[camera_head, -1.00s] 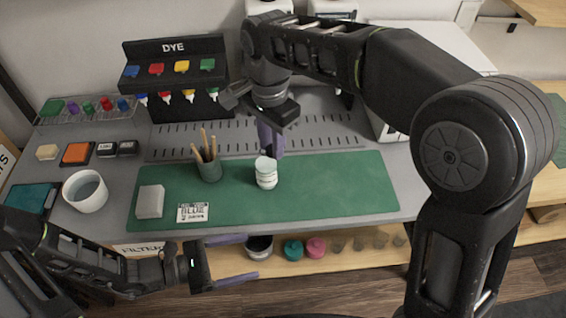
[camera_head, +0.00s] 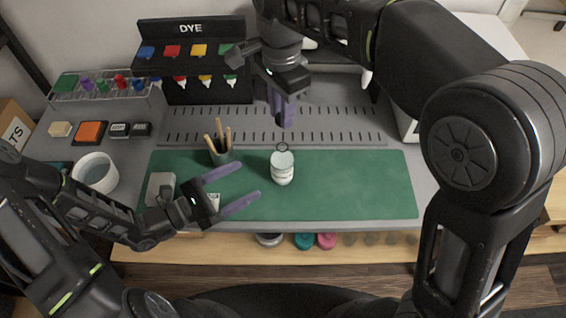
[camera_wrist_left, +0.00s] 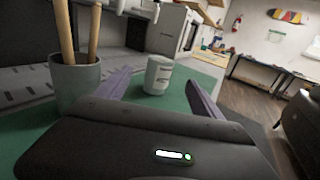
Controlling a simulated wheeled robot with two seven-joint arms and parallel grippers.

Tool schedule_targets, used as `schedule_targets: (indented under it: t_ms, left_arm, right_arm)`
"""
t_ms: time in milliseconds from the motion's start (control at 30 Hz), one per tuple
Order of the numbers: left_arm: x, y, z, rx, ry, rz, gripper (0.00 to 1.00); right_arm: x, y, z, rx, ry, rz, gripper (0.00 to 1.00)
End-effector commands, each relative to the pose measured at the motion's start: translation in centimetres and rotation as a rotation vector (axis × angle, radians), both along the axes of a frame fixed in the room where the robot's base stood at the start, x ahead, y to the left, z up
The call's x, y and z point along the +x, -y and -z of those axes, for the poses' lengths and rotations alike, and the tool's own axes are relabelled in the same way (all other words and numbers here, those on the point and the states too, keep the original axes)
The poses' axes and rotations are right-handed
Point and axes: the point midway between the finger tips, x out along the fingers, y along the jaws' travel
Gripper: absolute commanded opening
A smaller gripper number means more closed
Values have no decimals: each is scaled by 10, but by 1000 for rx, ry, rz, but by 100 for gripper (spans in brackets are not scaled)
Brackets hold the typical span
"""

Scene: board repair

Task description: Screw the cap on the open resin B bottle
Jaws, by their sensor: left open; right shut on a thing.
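The white resin bottle (camera_head: 283,172) stands upright on the green mat (camera_head: 350,190), with a round neck at its top. Its label is too small to read. It also shows in the left wrist view (camera_wrist_left: 158,77), ahead of and between the fingertips. My left gripper (camera_head: 246,184) is open and empty over the mat, left of the bottle, its purple fingers pointing at it and apart from it. My right gripper (camera_head: 283,112) is above and behind the bottle, fingers pointing down, shut on a small dark thing, perhaps the cap; its details are hard to make out.
A grey cup with wooden sticks (camera_head: 222,152) stands left of the bottle. A pale block (camera_head: 160,188) and a partly hidden card lie near the left gripper. A white bowl (camera_head: 95,172) and the dye rack (camera_head: 195,70) stand farther off. The mat's right half is clear.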

Motion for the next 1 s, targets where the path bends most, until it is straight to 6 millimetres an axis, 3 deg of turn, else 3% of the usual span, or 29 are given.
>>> schedule_targets:
  t_ms: [267, 733, 1000]
  left_arm:
    - [7, 13, 0, 1, 1, 4, 77]
    - [47, 80, 0, 0, 0, 5, 77]
    - [62, 101, 0, 1, -1, 2, 77]
  right_arm:
    - [0, 0, 0, 0, 0, 0, 0]
    - [0, 0, 0, 0, 0, -1, 0]
    - [0, 0, 0, 0, 0, -1, 0]
